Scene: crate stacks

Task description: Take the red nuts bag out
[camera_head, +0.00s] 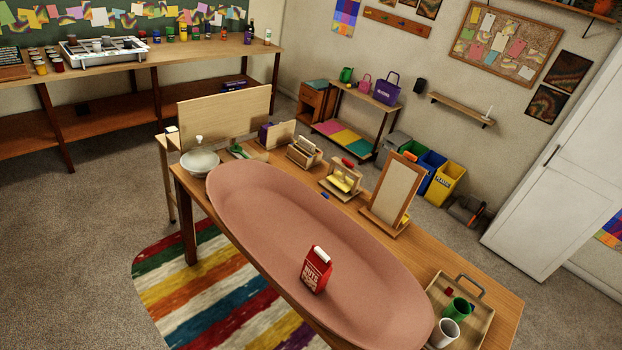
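The red nuts bag (316,270) stands upright, slightly tilted in the picture, inside a large oval pink tray (250,200). It has a white top and white lettering on its front. It sits in the lower middle part of the tray, with bare tray surface around it. The tray lies along a wooden table (480,270) and covers much of its top. My gripper is not in view.
A wooden tray with a handle (484,321) holds a green cup (458,309) and a white cup (444,333) at the table's right end. A striped rug (200,285) lies below.

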